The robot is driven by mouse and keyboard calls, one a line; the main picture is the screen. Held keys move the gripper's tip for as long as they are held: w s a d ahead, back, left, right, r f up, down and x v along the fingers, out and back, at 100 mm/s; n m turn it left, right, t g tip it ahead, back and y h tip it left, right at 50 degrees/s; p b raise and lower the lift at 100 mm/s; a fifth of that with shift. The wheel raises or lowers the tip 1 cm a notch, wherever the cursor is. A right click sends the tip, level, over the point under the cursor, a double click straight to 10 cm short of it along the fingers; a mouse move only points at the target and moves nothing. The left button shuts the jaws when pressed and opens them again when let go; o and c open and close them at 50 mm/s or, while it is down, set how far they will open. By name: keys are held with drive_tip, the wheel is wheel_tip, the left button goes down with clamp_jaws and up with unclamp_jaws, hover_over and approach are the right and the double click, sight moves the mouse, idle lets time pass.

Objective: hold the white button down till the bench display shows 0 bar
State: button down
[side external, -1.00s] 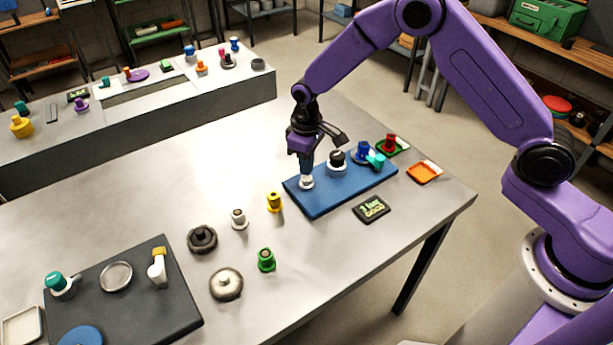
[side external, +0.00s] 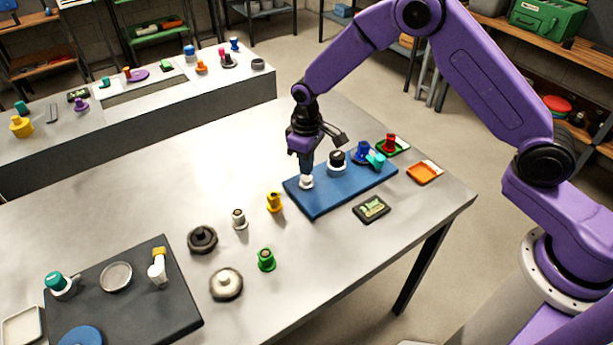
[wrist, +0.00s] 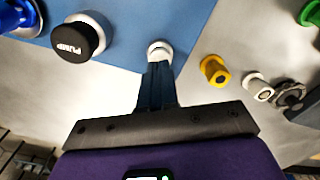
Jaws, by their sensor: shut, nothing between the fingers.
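The white button (side external: 306,182) sits on the left end of the blue board (side external: 330,201); it also shows in the wrist view (wrist: 160,50). My gripper (side external: 306,172) is shut and empty, pointing down with its fingertips on or just over the button. The fingertips (wrist: 157,66) cover part of the button, so I cannot tell how far it is pressed. The bench display (side external: 372,209) lies on the table in front of the board; its figures are too small to read.
A black knob marked PUMP (wrist: 75,40) on a white base stands beside the button. Blue (side external: 363,151), teal and red fittings stand farther right. A yellow fitting (side external: 274,202) stands left of the board. An orange tray (side external: 424,173) lies at the right. The front table edge is clear.

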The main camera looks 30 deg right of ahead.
drive_tip(key=shift+f, duration=1.2)
idle(2.0)
drive_tip(key=shift+r, duration=3.55)
drive_tip(key=shift+s+r, duration=0.2)
drive_tip(key=s+r+n, duration=0.2)
drive_tip(key=s+r, duration=0.4)
drive_tip(key=s, duration=0.1)
drive_tip(key=s+d+r+n, duration=0.1)
drive_tip(key=s+d, duration=0.3)
drive_tip(key=s, duration=0.5)
drive_tip(key=s+d+r+n, duration=0.2)
drive_tip(key=s+d+r, duration=0.1)
drive_tip(key=s, duration=0.7)
drive_tip(key=s+d+r+n, duration=0.1)
drive_tip(key=s+d+r, duration=0.1)
drive_tip(key=s+d, duration=0.3)
drive_tip(key=s, duration=0.4)
drive_tip(key=shift+s+r+n, duration=0.15)
drive_tip(key=shift+n, duration=0.15)
